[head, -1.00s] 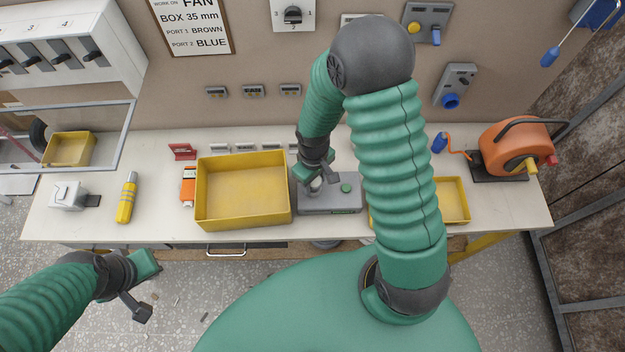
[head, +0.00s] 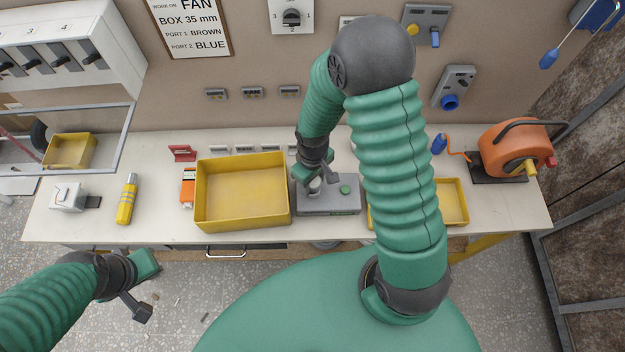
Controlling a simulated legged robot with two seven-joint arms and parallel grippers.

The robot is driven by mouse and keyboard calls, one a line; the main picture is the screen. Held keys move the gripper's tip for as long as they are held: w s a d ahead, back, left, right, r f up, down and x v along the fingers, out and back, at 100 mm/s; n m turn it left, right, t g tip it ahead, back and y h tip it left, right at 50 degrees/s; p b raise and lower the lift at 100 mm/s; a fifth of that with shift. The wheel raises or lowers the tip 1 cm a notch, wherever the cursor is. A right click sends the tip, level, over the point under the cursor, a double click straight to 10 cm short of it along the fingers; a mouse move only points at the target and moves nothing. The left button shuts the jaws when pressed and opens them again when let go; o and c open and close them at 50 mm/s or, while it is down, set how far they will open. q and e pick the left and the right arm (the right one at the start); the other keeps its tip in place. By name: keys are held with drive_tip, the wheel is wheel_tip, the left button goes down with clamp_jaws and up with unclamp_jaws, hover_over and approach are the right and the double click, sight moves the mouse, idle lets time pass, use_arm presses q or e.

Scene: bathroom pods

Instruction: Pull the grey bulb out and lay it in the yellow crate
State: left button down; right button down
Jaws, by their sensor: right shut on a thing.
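My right gripper (head: 316,186) is over the left part of a grey box (head: 335,206) with a green button on the workbench. It is shut on a small pale grey thing at the box's top, likely the grey bulb; my fingers hide most of it. I cannot tell whether it is still seated in the box. The large yellow crate (head: 243,220) stands just left of the box, open and empty. A smaller yellow crate (head: 455,203) is to the right, partly behind my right arm. My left gripper (head: 148,285) is open and empty, low in front of the bench.
A yellow torch-like tool (head: 127,200), a white device (head: 68,197) and an orange-and-white piece (head: 188,188) lie left of the large crate. An orange cable reel (head: 513,150) stands at the right. The bench (head: 150,225) has free room near the torch-like tool.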

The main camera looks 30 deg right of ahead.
drive_tip(key=shift+a+r, duration=0.1)
drive_tip(key=shift+r, duration=0.15)
drive_tip(key=shift+r+p, duration=0.25)
drive_tip(key=shift+p, duration=0.25)
drive_tip(key=shift+r+p, duration=1.5)
drive_tip(key=shift+r, duration=0.1)
